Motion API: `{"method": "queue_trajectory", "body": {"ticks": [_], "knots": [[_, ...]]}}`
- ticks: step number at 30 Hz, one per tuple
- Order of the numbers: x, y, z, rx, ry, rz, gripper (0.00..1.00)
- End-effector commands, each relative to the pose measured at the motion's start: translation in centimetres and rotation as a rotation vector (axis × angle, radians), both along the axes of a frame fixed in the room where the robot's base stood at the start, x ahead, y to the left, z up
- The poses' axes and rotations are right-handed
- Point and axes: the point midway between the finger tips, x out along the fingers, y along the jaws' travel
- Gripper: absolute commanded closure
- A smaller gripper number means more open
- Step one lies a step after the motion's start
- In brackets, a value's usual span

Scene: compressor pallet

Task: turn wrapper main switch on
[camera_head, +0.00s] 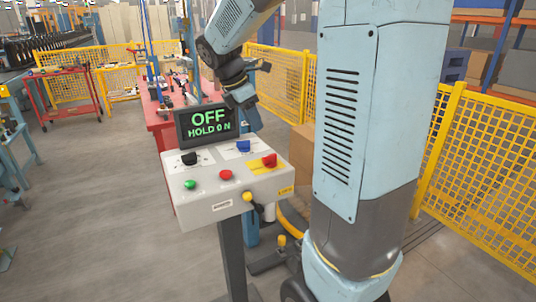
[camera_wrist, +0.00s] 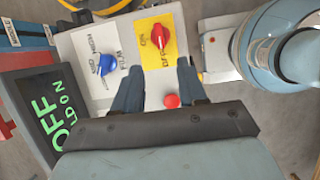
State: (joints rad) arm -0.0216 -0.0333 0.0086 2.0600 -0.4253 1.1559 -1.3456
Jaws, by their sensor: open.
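The grey control box (camera_head: 225,201) stands on a post, and its display (camera_head: 207,123) reads "OFF HOLD ON" in green. A red rotary switch (camera_head: 269,160) sits on a yellow plate at the box's right; it also shows in the wrist view (camera_wrist: 160,38), with ON and OFF lettering. I cannot tell which marking its handle points to. My gripper (camera_head: 243,98) is above the back of the box, beside the display. In the wrist view my gripper (camera_wrist: 157,74) is open and empty, its fingertips appearing just below the yellow plate. Contact is not visible.
A blue rotary switch (camera_head: 243,146) and a black one (camera_head: 189,158) share the box with a green button (camera_head: 190,184) and a red button (camera_head: 225,174). A yellow knob (camera_head: 247,196) is on the front face. Yellow mesh fencing (camera_head: 483,145) stands at right; open floor lies left.

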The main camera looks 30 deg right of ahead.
Motion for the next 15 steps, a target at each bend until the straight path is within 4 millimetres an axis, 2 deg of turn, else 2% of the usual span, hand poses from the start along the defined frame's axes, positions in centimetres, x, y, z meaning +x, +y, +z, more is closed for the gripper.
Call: {"method": "queue_trajectory", "body": {"ticks": [7,15], "knots": [[0.3,-0.7,-1.5,-0.007,0.015,0.019,0.58],[0.2,-2.4,-5.7,-0.005,0.015,0.015,0.58]]}}
